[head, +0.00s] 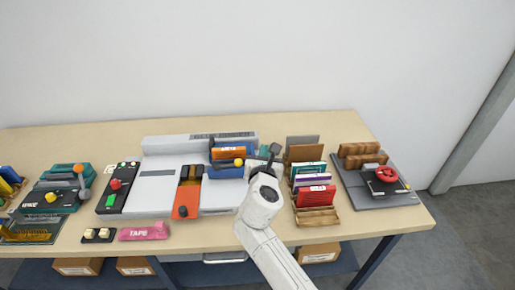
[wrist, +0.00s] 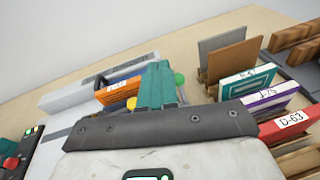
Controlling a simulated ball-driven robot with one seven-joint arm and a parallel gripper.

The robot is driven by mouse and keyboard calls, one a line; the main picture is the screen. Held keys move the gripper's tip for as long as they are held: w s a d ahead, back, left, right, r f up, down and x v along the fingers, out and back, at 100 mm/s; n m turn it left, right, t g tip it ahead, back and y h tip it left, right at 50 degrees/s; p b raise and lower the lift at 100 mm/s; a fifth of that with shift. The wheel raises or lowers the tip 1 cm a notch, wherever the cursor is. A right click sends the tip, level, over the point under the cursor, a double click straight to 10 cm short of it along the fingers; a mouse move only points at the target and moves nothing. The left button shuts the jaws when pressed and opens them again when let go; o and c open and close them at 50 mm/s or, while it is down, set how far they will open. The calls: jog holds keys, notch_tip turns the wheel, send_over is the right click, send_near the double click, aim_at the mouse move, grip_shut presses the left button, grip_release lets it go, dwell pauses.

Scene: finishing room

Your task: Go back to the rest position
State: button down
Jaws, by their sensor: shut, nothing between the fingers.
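My gripper (wrist: 158,66) shows in the wrist view as teal fingers closed together, with nothing between them. In the head view my gripper (head: 266,148) is mostly hidden behind my white wrist. It is above the table, between the grey machine (head: 150,190) and the wooden rack (head: 318,216) of coloured cards. The fingertips overlap the right end of the machine in the wrist view. I cannot tell how high they are above it.
The rack holds a red card (head: 316,195) labelled D-63 and several others, close to my gripper's right. A dark board (head: 375,200) with a red knob (head: 387,174) stands further right. A pink tape block (head: 145,231) lies near the front edge. A plain wall rises behind.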

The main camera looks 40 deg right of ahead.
jog(key=s+a+f+m+g+y+b, duration=0.2)
jog(key=s+f+m+g+y, duration=0.4)
jog(key=s+f+m, duration=1.05)
jog(key=s+a+f+m+g+y, duration=0.1)
jog(key=s+a+m, duration=0.3)
jog(key=s, duration=0.5)
jog(key=s+a+f+m+g+y, duration=0.2)
jog(key=s+a+m+g+y, duration=0.1)
jog(key=s, duration=0.7)
jog(key=a+m+g, duration=0.1)
jog(key=a+m, duration=0.1)
jog(key=m, duration=0.1)
jog(key=shift+s+a+f+y+b, duration=0.2)
jog(key=shift+s+f+y+b, duration=0.1)
jog(key=shift+d+m, duration=0.1)
jog(key=shift+m, duration=0.15)
